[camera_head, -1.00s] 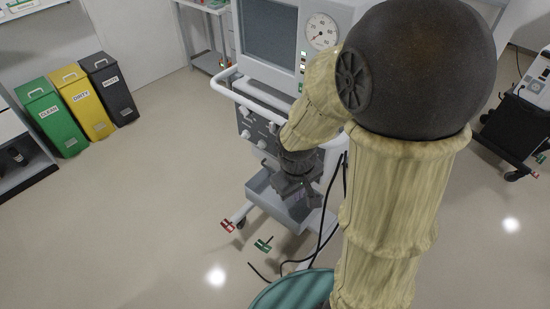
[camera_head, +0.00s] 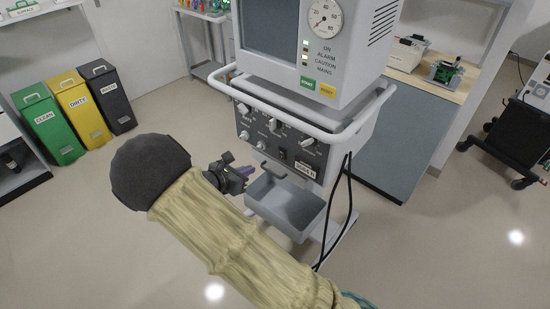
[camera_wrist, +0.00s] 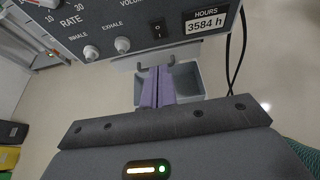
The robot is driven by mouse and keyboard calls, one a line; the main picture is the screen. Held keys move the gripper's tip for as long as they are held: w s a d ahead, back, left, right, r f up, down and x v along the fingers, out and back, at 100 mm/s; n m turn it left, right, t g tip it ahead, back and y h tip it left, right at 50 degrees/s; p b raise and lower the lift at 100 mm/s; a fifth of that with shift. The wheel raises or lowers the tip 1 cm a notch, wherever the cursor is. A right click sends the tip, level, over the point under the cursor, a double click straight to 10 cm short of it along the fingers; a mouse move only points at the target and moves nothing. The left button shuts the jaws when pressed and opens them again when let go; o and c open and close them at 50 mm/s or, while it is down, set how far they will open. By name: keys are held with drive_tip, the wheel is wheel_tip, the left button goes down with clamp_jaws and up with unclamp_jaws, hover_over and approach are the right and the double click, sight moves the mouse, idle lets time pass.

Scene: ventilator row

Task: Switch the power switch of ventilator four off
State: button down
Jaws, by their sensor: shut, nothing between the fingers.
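A grey ventilator (camera_head: 300,100) on a wheeled stand is in the middle of the head view; I see no number naming it. Its lower front panel has several knobs and a small black rocker switch (camera_head: 283,154), left of an hours counter (camera_head: 305,169). In the wrist view the switch (camera_wrist: 158,28) is at the top centre and the counter reads 3584 h. Which way the rocker is tipped is unclear. My gripper (camera_head: 244,174) is shut and empty, left of and below the switch. Its purple fingers (camera_wrist: 157,86) point toward the panel, apart from the switch.
A grey open tray (camera_head: 288,205) hangs under the panel, close to my fingers. A white rail (camera_head: 290,118) runs around the ventilator above the knobs. Black cables (camera_head: 340,200) hang at its right. Green, yellow and black bins (camera_head: 75,105) stand at far left. Floor at left front is clear.

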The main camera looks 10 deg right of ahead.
approach(281, 153)
wheel_tip(281, 153, down, 3)
drive_tip(key=d, duration=0.1)
drive_tip(key=w+d+p, duration=0.1)
drive_tip(key=w+d, duration=0.2)
drive_tip(key=shift+w+d, duration=0.3)
drive_tip(key=shift+d, duration=0.05)
drive_tip(key=shift+w+r+p, duration=0.15)
drive_tip(key=shift+p, duration=0.2)
drive_tip(key=shift+d, duration=0.15)
idle(0.3)
